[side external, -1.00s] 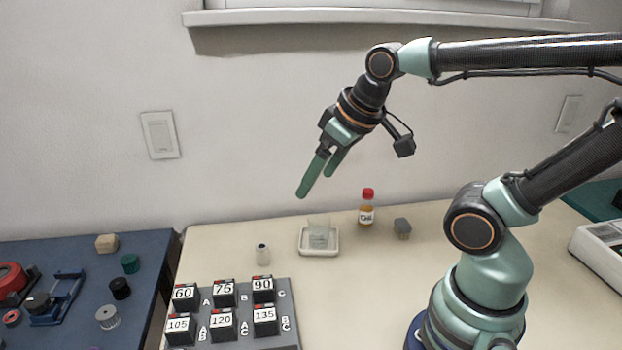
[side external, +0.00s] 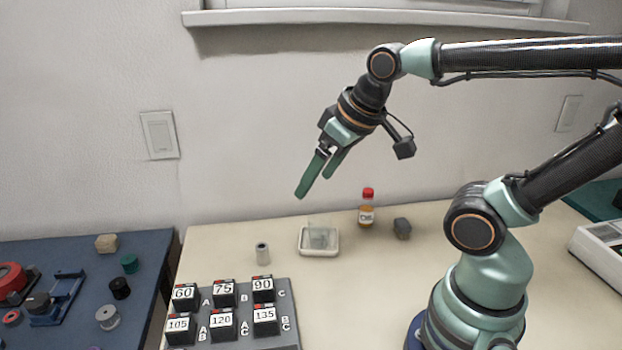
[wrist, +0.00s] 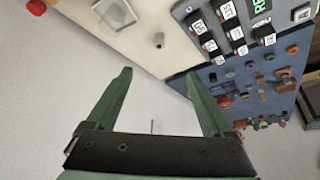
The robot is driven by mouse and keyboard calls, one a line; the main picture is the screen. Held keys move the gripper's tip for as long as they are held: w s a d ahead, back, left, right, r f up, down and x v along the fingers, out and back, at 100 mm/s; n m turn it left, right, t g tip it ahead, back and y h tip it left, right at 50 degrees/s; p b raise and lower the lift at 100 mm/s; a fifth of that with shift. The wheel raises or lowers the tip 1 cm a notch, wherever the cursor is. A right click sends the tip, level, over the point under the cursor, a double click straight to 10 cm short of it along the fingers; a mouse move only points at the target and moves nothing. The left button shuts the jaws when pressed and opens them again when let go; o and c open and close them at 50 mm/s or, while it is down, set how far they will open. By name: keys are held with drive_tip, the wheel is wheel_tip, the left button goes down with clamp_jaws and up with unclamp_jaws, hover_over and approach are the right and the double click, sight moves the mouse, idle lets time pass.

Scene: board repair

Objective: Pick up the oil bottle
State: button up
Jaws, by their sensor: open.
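The oil bottle (side external: 367,211) is small, with amber contents, a white label and a red cap. It stands upright near the back of the cream table in the side view. In the wrist view its red cap (wrist: 37,7) shows at the top left corner. My gripper (side external: 316,184) is open and empty. It hangs in the air above the table, up and to the left of the bottle, with its green fingers pointing down and left. Its two spread fingers (wrist: 160,85) also show in the wrist view, with nothing between them.
A small metal cylinder (side external: 262,253) and a rack of numbered blocks (side external: 288,300) lie nearer the front left. The wall rises behind.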

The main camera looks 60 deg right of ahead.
drive_tip(key=m+g, duration=0.6)
drive_tip(key=m, duration=1.3)
hover_over(368, 190)
drive_tip(key=f, duration=1)
drive_tip(key=shift+a, duration=0.2)
drive_tip(key=shift+d+f, duration=0.15)
drive_tip(key=shift+f, duration=0.15)
wheel_tip(368, 190, down, 6)
drive_tip(key=shift+f, duration=0.2)
drive_tip(key=shift+s+d+f, duration=0.1)
drive_tip(key=shift+d+f, duration=0.05)
drive_tip(key=shift+f, duration=2.5)
clamp_jaws()
